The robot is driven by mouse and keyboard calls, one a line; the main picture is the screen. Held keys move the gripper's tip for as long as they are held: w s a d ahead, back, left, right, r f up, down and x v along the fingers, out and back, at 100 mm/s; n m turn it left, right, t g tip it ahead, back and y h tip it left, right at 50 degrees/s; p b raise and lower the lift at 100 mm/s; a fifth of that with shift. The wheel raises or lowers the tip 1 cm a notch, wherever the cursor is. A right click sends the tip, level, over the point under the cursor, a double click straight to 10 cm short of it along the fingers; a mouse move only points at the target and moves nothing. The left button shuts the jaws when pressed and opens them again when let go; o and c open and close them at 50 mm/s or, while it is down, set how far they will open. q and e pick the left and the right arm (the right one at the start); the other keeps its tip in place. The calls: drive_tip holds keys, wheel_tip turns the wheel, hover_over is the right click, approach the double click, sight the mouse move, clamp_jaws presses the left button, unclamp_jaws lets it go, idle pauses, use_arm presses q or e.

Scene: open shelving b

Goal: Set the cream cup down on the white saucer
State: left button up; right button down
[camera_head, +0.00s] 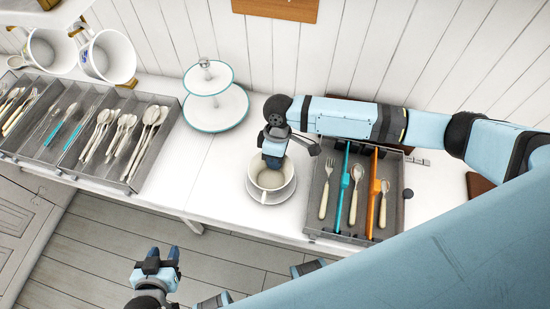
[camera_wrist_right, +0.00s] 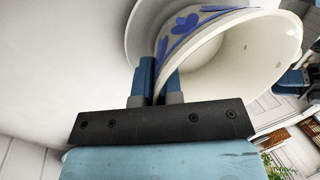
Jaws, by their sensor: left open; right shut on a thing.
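The cream cup (camera_head: 271,180) is upright in the head view, over the white saucer (camera_head: 288,193), whose rim shows around it. I cannot tell whether the cup's base touches the saucer. My right gripper (camera_head: 273,158) comes from above and is shut on the cup's far rim. In the right wrist view the gripper's fingers (camera_wrist_right: 166,85) pinch the wall of the cup (camera_wrist_right: 245,55), which has a blue pattern; part of the saucer (camera_wrist_right: 138,32) shows behind it. My left gripper (camera_head: 160,262) is open and empty, in front of the counter.
A grey tray (camera_head: 312,210) with cutlery and coloured dividers stands close to the right of the saucer. A two-tier stand (camera_head: 217,108) is behind to the left. A larger cutlery tray (camera_head: 150,183) is at the left. The counter between that tray and the saucer is clear.

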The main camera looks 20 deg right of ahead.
drive_tip(key=shift+f, duration=0.2)
drive_tip(key=c, duration=1.3)
unclamp_jaws()
drive_tip(key=v, duration=1.2)
drive_tip(key=shift+a+r, duration=0.1)
drive_tip(key=shift+r, duration=0.2)
